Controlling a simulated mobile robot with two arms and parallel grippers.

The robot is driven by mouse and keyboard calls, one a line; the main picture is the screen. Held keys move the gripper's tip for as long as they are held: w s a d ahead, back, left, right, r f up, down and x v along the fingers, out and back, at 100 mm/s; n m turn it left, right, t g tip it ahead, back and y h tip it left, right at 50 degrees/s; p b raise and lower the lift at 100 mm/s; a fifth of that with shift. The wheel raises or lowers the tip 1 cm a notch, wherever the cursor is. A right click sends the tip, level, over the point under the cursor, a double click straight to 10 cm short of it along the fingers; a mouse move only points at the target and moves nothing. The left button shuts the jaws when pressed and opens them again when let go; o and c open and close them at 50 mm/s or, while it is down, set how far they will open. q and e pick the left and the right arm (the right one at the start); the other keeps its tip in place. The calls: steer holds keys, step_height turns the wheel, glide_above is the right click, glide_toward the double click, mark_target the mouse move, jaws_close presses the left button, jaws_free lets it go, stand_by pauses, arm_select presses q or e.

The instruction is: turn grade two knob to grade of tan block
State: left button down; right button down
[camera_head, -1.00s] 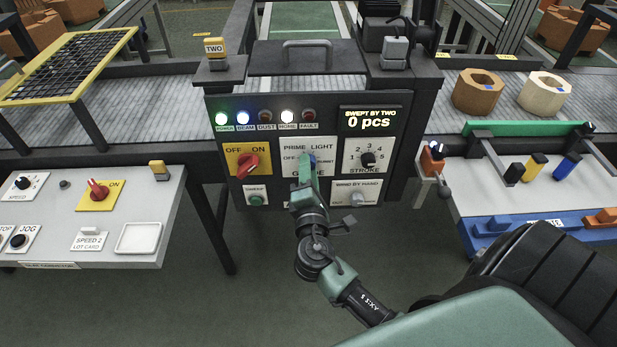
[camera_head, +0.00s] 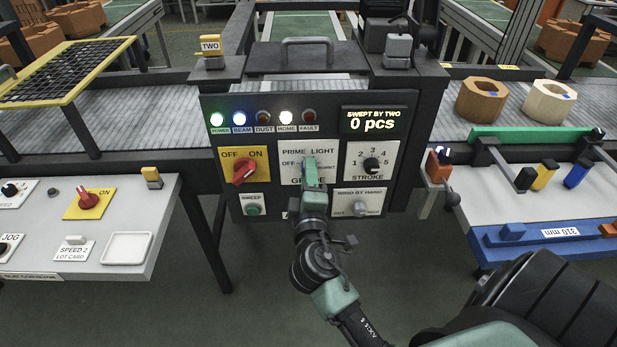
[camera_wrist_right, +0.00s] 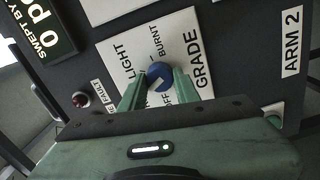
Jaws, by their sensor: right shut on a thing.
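The GRADE plate (camera_head: 292,180) is on the dark front panel of station two, with PRIME, LIGHT, OFF and BURNT marks. Its round blue knob (camera_wrist_right: 160,75) shows in the right wrist view. My right gripper (camera_head: 311,165) is shut on this knob, one green finger on each side. A pale mark shows on the knob, but I cannot tell which grade it points to. A tan-orange block (camera_head: 464,103) with a hole stands on the conveyor at right, beside a pale cream block (camera_head: 533,104). My left gripper is not in view.
The red OFF/ON switch (camera_head: 243,170) is left of the GRADE plate, and the STROKE knob (camera_head: 371,164) is right of it. The green SWEEP button (camera_head: 253,210) and WIND BY HAND knob (camera_head: 360,208) are below. The display (camera_head: 374,121) reads 0 pcs.

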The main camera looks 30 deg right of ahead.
stand_by(0.3)
steer(key=c, duration=1)
jaws_free()
steer(key=shift+c, duration=0.2)
steer(key=b+v, duration=0.2)
steer(key=v, duration=0.6)
steer(key=shift+d, duration=0.1)
